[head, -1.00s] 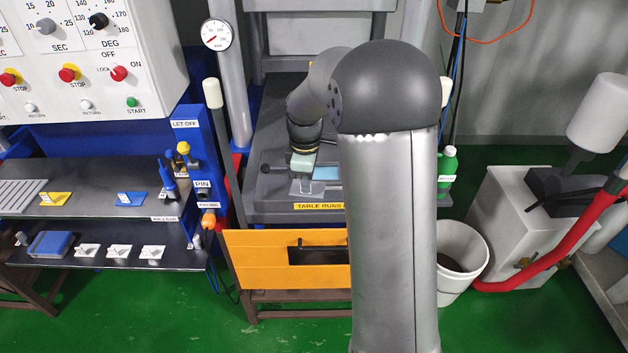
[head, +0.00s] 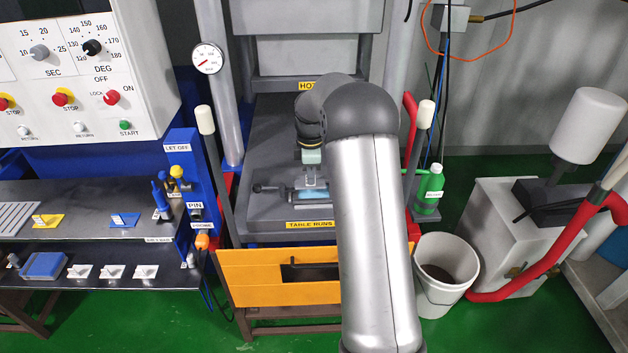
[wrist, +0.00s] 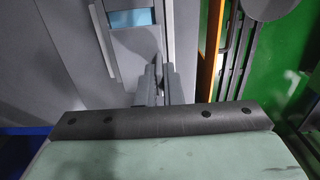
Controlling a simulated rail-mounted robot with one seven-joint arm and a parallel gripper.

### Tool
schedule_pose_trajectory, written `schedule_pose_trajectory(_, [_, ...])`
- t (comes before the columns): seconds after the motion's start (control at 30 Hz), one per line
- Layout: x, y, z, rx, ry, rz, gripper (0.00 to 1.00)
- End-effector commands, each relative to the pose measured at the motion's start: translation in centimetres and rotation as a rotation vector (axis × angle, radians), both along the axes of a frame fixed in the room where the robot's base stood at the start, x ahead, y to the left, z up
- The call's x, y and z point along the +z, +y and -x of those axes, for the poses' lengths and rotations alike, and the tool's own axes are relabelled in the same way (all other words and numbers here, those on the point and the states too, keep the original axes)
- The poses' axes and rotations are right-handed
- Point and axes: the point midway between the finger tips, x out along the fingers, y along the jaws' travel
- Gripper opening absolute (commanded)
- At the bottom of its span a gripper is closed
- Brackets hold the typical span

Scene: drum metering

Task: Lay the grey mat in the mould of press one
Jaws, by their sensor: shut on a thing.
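My gripper (wrist: 157,85) shows in the wrist view with its narrow fingers close together on the edge of a flat grey piece, the grey mat (wrist: 132,50). In the head view my gripper (head: 313,180) points down over the press table, and the mat there is too small to make out clearly. The mould (head: 272,188) lies on the table of the press (head: 265,140). Its light blue inside (wrist: 130,19) shows beyond the mat in the wrist view. I cannot tell whether the mat touches the mould floor.
An orange panel (head: 240,275) fronts the press below the table. A lever with a white grip (head: 205,120) stands at the left, another (head: 425,113) at the right. A green bottle (head: 429,188) and a white bucket (head: 440,285) are at the right.

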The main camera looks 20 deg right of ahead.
Motion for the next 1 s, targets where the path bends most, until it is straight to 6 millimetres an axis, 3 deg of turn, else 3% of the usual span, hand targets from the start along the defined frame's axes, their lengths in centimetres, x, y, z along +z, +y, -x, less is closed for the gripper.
schedule_pose_trajectory(0.27, [-1.6, -1.2, -0.6, -0.001, 0.001, 0.000, 0.00])
schedule_pose_trajectory(0.5, [-4.7, -1.3, -0.6, 0.000, 0.000, -0.001, 0.00])
schedule_pose_trajectory(0.83, [-5.2, -1.3, -0.6, 0.000, -0.001, -0.001, 0.00])
schedule_pose_trajectory(0.9, [-5.0, -1.3, -0.6, 0.000, -0.001, 0.000, 0.23])
schedule_pose_trajectory(0.93, [-5.0, -1.3, -0.6, 0.000, -0.001, 0.000, 0.28])
schedule_pose_trajectory(1.0, [-5.0, -1.3, -0.6, 0.000, -0.001, 0.000, 0.28])
